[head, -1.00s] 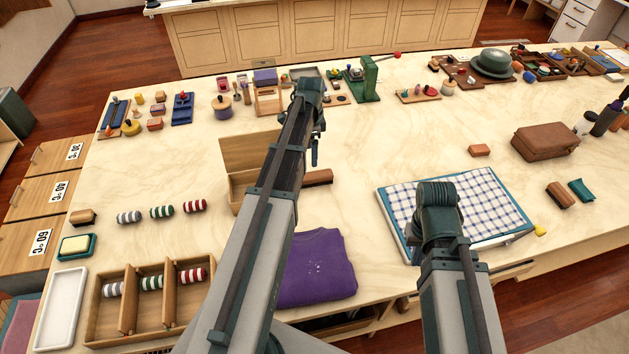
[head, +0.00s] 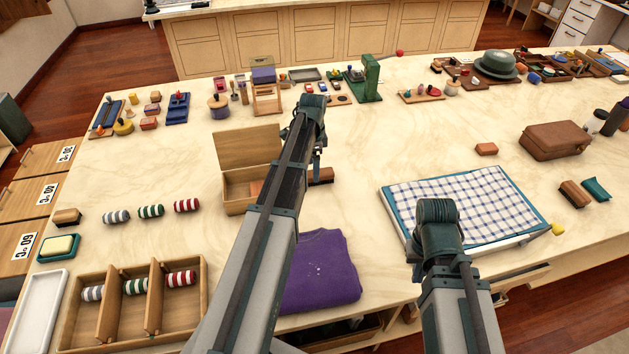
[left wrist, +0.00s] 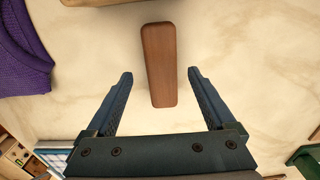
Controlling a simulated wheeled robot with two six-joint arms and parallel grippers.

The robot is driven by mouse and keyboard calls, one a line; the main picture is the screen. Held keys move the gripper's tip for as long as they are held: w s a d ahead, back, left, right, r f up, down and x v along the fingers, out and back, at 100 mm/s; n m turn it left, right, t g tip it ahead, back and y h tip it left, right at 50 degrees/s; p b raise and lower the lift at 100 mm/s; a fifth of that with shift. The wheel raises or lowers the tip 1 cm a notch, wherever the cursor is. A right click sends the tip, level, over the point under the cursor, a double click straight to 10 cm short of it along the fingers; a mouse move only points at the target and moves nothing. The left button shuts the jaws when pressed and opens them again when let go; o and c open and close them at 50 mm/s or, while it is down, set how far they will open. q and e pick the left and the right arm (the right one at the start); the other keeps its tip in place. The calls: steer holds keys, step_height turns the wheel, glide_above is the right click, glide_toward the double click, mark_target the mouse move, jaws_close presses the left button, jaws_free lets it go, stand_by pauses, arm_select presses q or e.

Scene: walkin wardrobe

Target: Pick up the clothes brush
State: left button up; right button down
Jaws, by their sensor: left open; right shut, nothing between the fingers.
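A brown wooden block-shaped thing, which I take for the clothes brush (head: 322,176), lies on the pale table beside the wooden box, partly hidden by my left arm in the head view. In the left wrist view the brush (left wrist: 158,62) shows its smooth wooden back, and no bristles are visible. My left gripper (left wrist: 160,76) is open and empty, its fingers on either side of the brush's near end in the picture, apart from it. In the head view my left gripper (head: 316,165) points down by the brush. My right gripper (head: 418,268) is mostly hidden below its wrist, shut and empty.
An open wooden box (head: 240,190) stands left of the brush, and a folded purple garment (head: 320,270) lies nearer me. A checked cloth on a board (head: 460,205) lies right. Smaller brushes (head: 574,194) lie at far right.

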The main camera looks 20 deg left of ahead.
mark_target(412, 289)
arm_select(q)
steer(key=f+b, duration=0.3)
steer(key=f, duration=0.1)
steer(key=shift+w+d, duration=0.15)
steer(key=shift+w, duration=0.1)
arm_select(e)
step_height(412, 289, down, 4)
arm_select(q)
steer(key=shift+r, duration=0.1)
steer(key=shift+c, duration=0.3)
arm_select(e)
steer(key=shift+r, duration=0.1)
arm_select(q)
jaws_close()
